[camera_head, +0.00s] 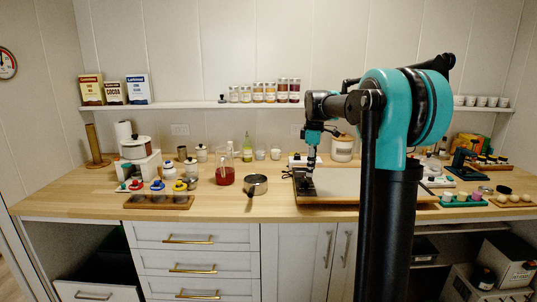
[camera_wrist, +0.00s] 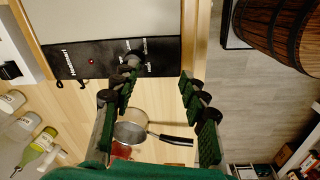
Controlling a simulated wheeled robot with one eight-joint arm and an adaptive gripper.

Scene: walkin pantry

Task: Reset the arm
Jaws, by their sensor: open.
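My gripper (camera_head: 306,186) points down over the left end of a flat plate appliance (camera_head: 345,186) on the wooden counter. In the wrist view, my gripper (camera_wrist: 160,74) has its two dark green padded fingers spread apart with nothing between them. The appliance's black control panel (camera_wrist: 80,60), with a knob and a red light, lies beyond the fingertips. I cannot tell whether the fingertips touch the appliance. My arm stands upright on the right and bends left at its teal joint, hiding part of the counter.
A metal saucepan (camera_head: 255,185) stands left of the gripper; its dark handle shows in the wrist view (camera_wrist: 175,140). A pitcher of red liquid (camera_head: 225,174) is farther left. A shelf with jars (camera_head: 265,92) runs behind. The front counter between saucepan and appliance is clear.

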